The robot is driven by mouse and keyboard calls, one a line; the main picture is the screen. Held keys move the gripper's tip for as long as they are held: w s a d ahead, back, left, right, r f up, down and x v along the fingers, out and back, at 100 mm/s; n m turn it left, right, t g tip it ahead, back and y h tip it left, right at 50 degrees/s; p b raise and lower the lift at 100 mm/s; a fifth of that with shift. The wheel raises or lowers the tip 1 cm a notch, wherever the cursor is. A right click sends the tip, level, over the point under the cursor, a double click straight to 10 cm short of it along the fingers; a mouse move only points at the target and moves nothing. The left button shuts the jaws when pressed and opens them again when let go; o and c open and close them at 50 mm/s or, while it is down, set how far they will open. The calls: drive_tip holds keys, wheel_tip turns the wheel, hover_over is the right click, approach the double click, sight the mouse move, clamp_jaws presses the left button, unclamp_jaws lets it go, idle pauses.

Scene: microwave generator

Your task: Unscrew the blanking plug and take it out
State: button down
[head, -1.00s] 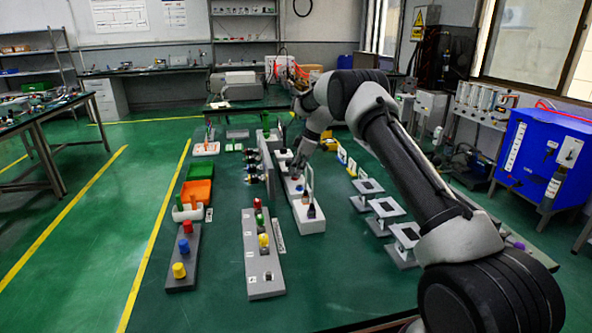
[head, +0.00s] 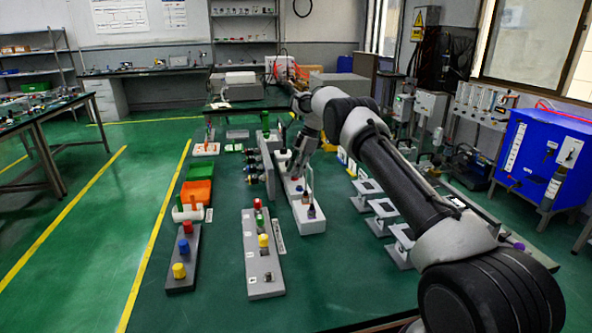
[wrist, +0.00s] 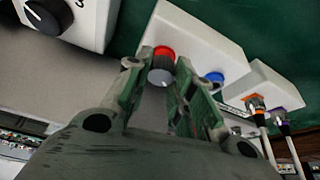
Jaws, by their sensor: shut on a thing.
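The blanking plug (wrist: 161,66) is a short grey cylinder with a red band, on a white block (wrist: 200,32) in the wrist view. My gripper (wrist: 163,74) is shut on it, one finger on each side. In the head view my gripper (head: 290,172) is at the far part of the long white block (head: 309,224). The plug is mostly hidden there, and I cannot tell how far it is screwed in.
A blue ring (wrist: 214,77) and orange (wrist: 255,101) and purple (wrist: 281,114) cable connectors sit close to the right finger. A grey upright panel (head: 268,172) stands left of the block. White square stands (head: 383,207) are on the right.

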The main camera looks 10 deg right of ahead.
drive_tip(key=shift+d, duration=0.1)
drive_tip(key=c, duration=1.2)
unclamp_jaws()
drive_tip(key=v, duration=0.7)
drive_tip(key=shift+r, duration=0.15)
drive_tip(key=shift+d, duration=0.1)
